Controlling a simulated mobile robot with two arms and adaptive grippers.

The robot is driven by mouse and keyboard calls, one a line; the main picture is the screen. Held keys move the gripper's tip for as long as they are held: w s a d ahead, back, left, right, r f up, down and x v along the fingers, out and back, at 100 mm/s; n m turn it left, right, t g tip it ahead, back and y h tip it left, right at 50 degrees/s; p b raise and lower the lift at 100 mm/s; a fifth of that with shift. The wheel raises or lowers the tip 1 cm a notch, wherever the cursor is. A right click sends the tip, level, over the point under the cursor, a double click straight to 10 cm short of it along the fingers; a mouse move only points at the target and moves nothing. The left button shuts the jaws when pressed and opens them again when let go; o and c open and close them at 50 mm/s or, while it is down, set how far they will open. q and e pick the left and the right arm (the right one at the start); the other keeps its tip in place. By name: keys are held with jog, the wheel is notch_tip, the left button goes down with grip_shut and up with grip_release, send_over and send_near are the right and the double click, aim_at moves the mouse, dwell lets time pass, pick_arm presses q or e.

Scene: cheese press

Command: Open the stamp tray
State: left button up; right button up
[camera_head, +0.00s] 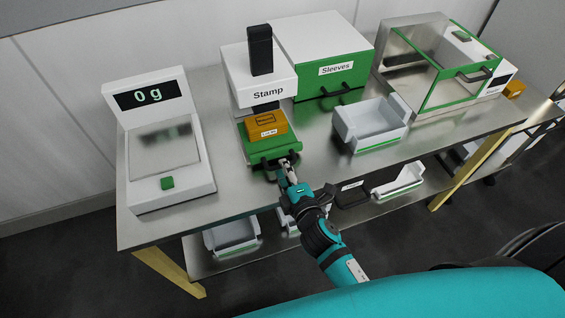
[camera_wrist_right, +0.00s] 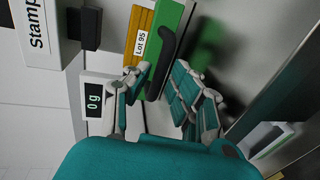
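The white stamp machine (camera_head: 262,82), marked "Stamp", stands on the table with a black block on top. Its green stamp tray (camera_head: 258,147) sticks out at the front, bearing an orange block (camera_head: 266,125) with a lot label. The tray has a black handle (camera_head: 272,163) on its front. In the right wrist view the handle (camera_wrist_right: 167,45), the green tray (camera_wrist_right: 168,14) and the block, labelled "Lot 95" (camera_wrist_right: 139,38), show close up. My right gripper (camera_head: 288,170) is at the handle. In its wrist view its fingers (camera_wrist_right: 162,72) are apart, on either side of the handle's end; contact is unclear. My left gripper is out of view.
A scale (camera_head: 165,145) reading 0 g stands left of the machine. A green-fronted "Sleeves" box (camera_head: 330,85) and a white bin (camera_head: 370,125) stand to the right, then a glass-sided machine (camera_head: 440,65). Bins sit on the lower shelf (camera_head: 215,262).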

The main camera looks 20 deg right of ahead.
jog(key=shift+x, duration=1.2)
grip_shut()
